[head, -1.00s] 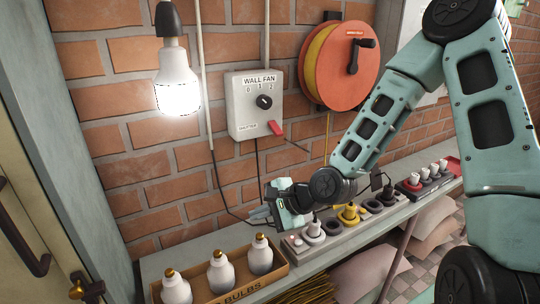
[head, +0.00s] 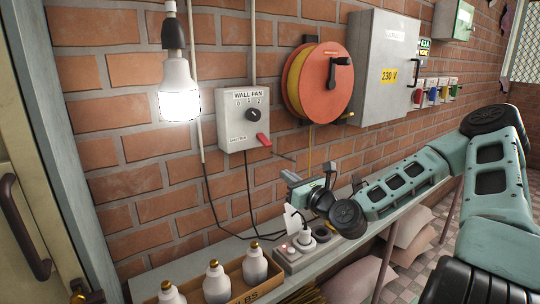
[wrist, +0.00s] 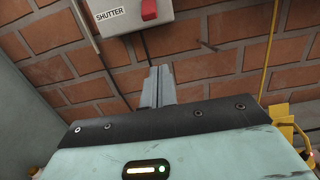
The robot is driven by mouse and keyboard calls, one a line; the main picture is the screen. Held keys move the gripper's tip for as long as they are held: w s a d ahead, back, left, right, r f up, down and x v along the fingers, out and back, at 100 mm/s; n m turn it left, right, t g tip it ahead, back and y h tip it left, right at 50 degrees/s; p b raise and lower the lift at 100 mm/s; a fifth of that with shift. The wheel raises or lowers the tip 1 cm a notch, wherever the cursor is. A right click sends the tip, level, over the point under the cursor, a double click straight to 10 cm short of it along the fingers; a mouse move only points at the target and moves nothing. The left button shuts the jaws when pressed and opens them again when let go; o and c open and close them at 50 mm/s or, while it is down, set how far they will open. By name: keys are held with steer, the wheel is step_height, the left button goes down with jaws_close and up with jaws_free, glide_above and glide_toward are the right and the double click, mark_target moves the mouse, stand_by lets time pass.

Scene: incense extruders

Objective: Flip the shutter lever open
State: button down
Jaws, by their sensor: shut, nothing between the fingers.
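The shutter lever (head: 263,139) is a red handle at the lower right of the grey wall box (head: 238,122) marked WALL FAN and SHUTTER. It slants down to the right. The lever also shows at the top of the wrist view (wrist: 149,10), above the fingertips. My gripper (head: 288,177) is below and a little right of the lever, apart from it, above the shelf. In the wrist view its fingers (wrist: 158,86) are together, with nothing between them, pointing toward the brick wall below the box.
A shelf (head: 212,255) below bears a box of bulbs (head: 238,284) and a socket strip (head: 300,254). A lit bulb (head: 178,90) hangs left of the wall box. An orange hose reel (head: 318,82) is to its right.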

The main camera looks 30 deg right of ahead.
mark_target(264, 140)
steer(key=w+r+p, duration=0.1)
steer(key=w, duration=0.1)
steer(key=w+r+p, duration=0.2)
steer(key=w, duration=0.1)
steer(key=w+r+p, duration=0.1)
steer(key=w, duration=0.2)
steer(key=shift+w+a+r+p, duration=0.1)
steer(key=shift+a+r+p, duration=0.1)
steer(key=shift+r+p, duration=0.15)
steer(key=shift+r, duration=0.1)
stand_by(0.3)
